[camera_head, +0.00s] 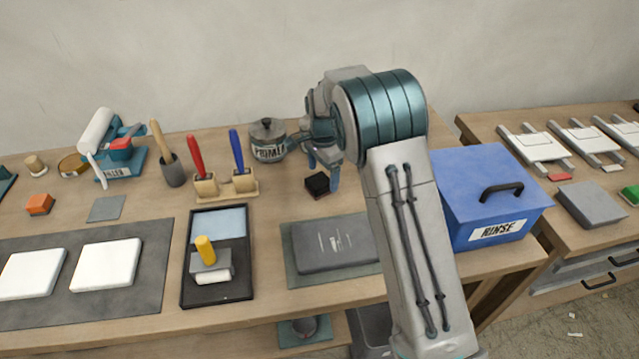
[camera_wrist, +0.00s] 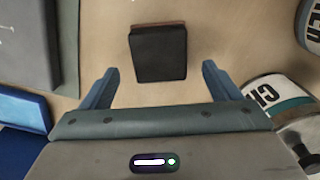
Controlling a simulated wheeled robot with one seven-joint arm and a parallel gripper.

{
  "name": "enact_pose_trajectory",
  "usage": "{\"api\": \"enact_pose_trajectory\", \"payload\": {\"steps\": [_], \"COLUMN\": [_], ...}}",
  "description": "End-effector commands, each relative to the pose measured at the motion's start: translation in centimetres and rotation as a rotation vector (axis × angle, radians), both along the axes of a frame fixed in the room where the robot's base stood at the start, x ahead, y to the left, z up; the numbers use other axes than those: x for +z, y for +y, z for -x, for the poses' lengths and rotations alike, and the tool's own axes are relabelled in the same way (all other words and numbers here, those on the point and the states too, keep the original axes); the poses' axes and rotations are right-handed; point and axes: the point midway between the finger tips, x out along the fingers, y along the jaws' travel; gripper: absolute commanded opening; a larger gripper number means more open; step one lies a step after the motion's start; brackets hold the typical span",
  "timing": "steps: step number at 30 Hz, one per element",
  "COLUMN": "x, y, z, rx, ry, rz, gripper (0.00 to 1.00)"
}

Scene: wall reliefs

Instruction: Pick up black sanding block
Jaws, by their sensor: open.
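The black sanding block (camera_head: 317,184) lies on the wooden table, just left of my arm in the head view. In the wrist view the black sanding block (camera_wrist: 158,54) shows a dark top and a reddish-brown edge at its far side. My gripper (camera_head: 324,172) is above and beside the block in the head view. In the wrist view my gripper (camera_wrist: 160,78) is open, its two blue fingers spread wider than the block. The block appears centred between and just beyond the fingertips, and nothing is held.
A blue RINSE box (camera_head: 490,190) stands right of my arm. A grey lidded pot (camera_head: 267,140) stands behind and left of the block. A dark slab on a mat (camera_head: 335,243) lies in front. The brush holder (camera_head: 225,190) stands left; bare table surrounds the block.

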Motion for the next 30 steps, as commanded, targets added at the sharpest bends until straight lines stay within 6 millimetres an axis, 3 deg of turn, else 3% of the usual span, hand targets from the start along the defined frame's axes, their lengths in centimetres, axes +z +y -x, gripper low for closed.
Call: {"api": "enact_pose_trajectory", "payload": {"steps": [6, 14, 18, 20, 30], "x": [-2.6, -2.9, -2.9, -2.9, -2.6], "y": [0.0, 0.0, 0.0, 0.0, 0.0], "z": [0.0, -0.1, -0.1, -0.1, -0.1], "rx": [0.0, 0.0, 0.0, 0.0, 0.0], "ry": [0.0, -0.002, -0.002, -0.002, -0.002], "rz": [0.0, -0.001, -0.001, -0.001, -0.002], "gripper": [0.84, 0.84, 0.45, 0.33, 0.29]}}
